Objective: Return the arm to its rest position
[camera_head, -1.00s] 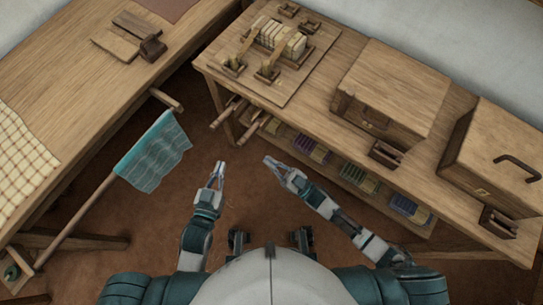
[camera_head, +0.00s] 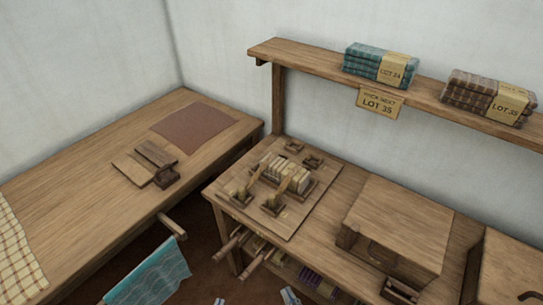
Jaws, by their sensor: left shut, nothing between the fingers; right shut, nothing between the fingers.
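My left gripper (camera_head: 219,301) shows only as its tips at the bottom edge of the head view, over the floor. My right gripper (camera_head: 290,296) shows at the bottom edge too, a little to the right, in front of the right bench. Both are shut with nothing held. The rest of both arms is below the picture, so their pose is hidden.
A bench (camera_head: 225,190) at the right carries a board with small wooden fittings and a wooden box (camera_head: 400,220). A left table (camera_head: 70,210) holds wooden pieces. Teal cloth (camera_head: 150,277) hangs low left. A wall shelf (camera_head: 310,58) holds folded cloth stacks above a Lot 35 sign (camera_head: 380,102).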

